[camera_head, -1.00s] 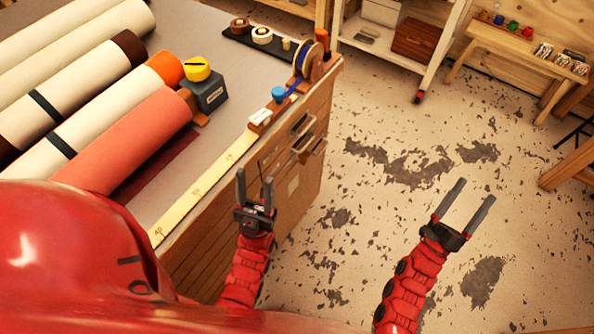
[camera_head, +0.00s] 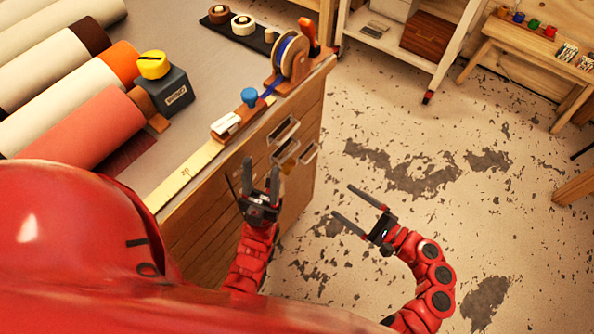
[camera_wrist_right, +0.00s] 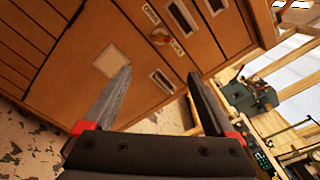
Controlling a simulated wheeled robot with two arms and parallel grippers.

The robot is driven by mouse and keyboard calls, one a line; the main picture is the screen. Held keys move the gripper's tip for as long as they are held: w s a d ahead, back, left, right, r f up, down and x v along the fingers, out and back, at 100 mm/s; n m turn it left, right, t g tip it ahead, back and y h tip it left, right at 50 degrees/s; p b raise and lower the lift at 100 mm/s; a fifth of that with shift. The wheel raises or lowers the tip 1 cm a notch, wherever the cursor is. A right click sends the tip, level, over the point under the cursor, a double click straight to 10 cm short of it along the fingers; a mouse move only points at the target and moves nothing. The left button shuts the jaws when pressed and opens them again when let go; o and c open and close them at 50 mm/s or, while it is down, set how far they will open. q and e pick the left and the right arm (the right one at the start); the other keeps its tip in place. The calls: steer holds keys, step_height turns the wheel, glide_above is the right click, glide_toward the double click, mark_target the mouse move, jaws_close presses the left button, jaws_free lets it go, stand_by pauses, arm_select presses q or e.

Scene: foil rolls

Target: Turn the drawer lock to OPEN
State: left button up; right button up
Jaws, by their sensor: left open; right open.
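The wooden drawer cabinet (camera_head: 215,215) is below the workbench top, with several recessed pulls on its front. In the right wrist view, a small brass-coloured lock knob (camera_wrist_right: 160,37) sits on the cabinet front between two white labels, the lower one (camera_wrist_right: 177,47) apparently reading LOCK. I cannot tell exactly which way the knob points. My right gripper (camera_head: 343,200) is open and empty, pointing at the cabinet front, apart from it; its fingers (camera_wrist_right: 160,72) frame the front below the knob. My left gripper (camera_head: 261,166) is open and empty beside the cabinet front, covering part of it.
Fabric rolls (camera_head: 80,125), a dark box with a yellow top (camera_head: 165,85), a blue tape reel (camera_head: 290,55) and a yellow ruler strip (camera_head: 185,175) are on the workbench. A white shelf (camera_head: 450,60) and a wooden bench (camera_head: 520,55) stand behind. The floor right of the cabinet is clear.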

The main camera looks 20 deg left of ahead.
mark_target(292, 169)
steer(key=x, duration=1.1)
steer(key=s+x, duration=0.1)
steer(key=x, duration=0.5)
steer(key=shift+a+r+p, duration=0.35)
steer(key=shift+a+p, duration=0.05)
steer(key=c, duration=1.4)
steer(key=shift+f+n+b, duration=0.2)
steer(key=shift+n+b, duration=9)
steer(key=shift+b, duration=2.65)
